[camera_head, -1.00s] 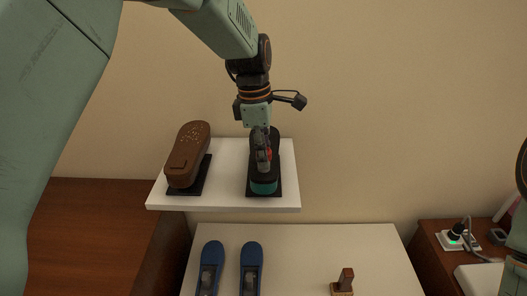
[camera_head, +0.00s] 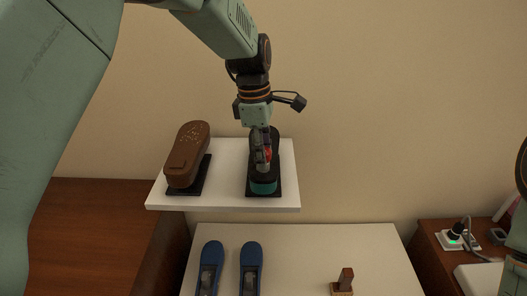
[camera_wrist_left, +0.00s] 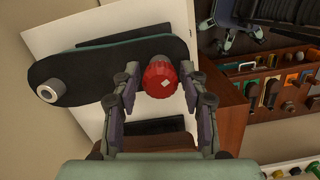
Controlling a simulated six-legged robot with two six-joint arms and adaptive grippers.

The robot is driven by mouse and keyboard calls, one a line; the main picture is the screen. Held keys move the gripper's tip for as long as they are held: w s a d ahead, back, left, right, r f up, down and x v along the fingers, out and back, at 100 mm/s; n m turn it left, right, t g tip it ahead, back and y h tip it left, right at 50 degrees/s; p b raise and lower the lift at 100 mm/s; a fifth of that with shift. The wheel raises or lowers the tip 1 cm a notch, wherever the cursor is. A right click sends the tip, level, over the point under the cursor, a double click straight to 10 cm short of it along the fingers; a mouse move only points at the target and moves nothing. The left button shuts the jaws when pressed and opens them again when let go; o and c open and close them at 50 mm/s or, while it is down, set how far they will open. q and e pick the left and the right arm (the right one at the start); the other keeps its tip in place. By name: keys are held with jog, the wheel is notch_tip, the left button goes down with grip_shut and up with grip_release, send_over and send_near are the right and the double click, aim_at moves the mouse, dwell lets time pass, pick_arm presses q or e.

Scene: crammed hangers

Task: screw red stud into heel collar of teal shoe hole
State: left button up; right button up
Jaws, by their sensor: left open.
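The teal shoe (camera_head: 264,187) lies sole-up on a black stand at the right of the white shelf. Its dark sole (camera_wrist_left: 105,66) shows in the left wrist view, with a pale grey ring-shaped collar (camera_wrist_left: 50,91) at the left end. The red stud (camera_wrist_left: 160,82) is at the other end of the sole; its red also shows in the head view (camera_head: 268,153). How deep it sits is hidden. My left gripper (camera_head: 262,158) is over the shoe, its fingers open on either side of the stud in the wrist view. My right gripper is out of view.
A brown shoe (camera_head: 187,153) stands left on the white shelf (camera_head: 222,203). Below are two blue shoes (camera_head: 210,256) (camera_head: 251,256) and a wooden block (camera_head: 345,280) on a pale table (camera_head: 300,245). A socket strip (camera_head: 452,240) sits at right. The wall is close behind the shelf.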

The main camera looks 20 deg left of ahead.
pick_arm(q)
jog(key=n, duration=0.5)
jog(key=shift+n+t, duration=0.3)
jog(key=n, duration=0.5)
jog(key=shift+y, duration=0.4)
jog(key=shift+c, duration=0.4)
jog(key=c, duration=0.6)
jog(key=shift+o, duration=0.2)
jog(key=m, duration=0.5)
jog(key=shift+m+h, duration=0.3)
jog(key=shift+m, duration=0.1)
jog(key=m, duration=0.5)
jog(key=shift+m+g, duration=0.4)
